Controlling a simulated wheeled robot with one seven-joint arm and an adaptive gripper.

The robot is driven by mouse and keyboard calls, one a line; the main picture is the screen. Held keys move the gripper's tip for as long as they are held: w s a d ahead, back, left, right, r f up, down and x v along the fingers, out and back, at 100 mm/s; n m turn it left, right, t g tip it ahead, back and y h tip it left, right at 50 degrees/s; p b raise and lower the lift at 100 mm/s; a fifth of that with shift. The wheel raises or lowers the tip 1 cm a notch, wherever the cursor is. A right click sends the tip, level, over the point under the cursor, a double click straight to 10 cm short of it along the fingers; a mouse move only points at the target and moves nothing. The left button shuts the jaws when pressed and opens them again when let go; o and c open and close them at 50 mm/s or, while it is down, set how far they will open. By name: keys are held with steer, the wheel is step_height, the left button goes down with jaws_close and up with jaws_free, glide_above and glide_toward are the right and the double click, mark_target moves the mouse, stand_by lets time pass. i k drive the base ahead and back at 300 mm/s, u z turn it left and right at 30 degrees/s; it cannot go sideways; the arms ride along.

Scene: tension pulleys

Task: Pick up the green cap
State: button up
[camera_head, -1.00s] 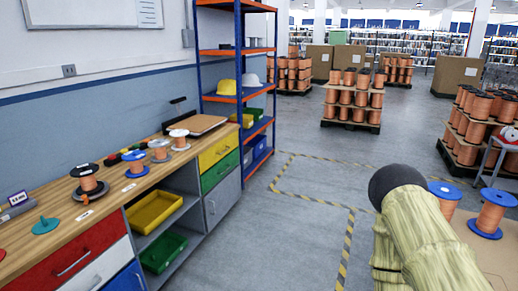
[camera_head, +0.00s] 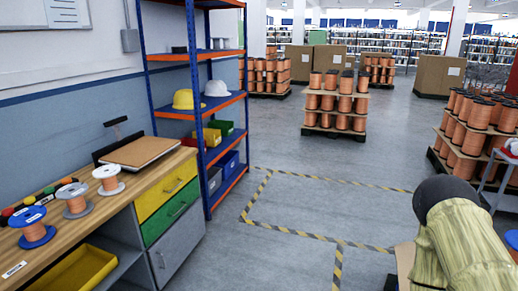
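Several small coloured pieces lie in a row on the wooden workbench (camera_head: 150,197) at the left, behind the spools. One of them looks green (camera_head: 48,191), but it is too small to tell whether it is a cap. My gripper is not in view. A part of my arm with a dark round end and a pale yellow-green cover shows at the lower right, away from the bench.
A blue spool (camera_head: 34,236), a grey spool (camera_head: 76,207) and a white spool (camera_head: 108,184) stand on the bench. A blue-and-orange shelf rack (camera_head: 195,113) stands beyond it. Open floor (camera_head: 300,210) with striped tape lies ahead.

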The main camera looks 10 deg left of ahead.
mark_target(50, 190)
steer(key=u, duration=0.35)
steer(key=i, duration=1.3)
steer(key=u, duration=1.6)
steer(key=i, duration=0.8)
steer(key=u, duration=0.75)
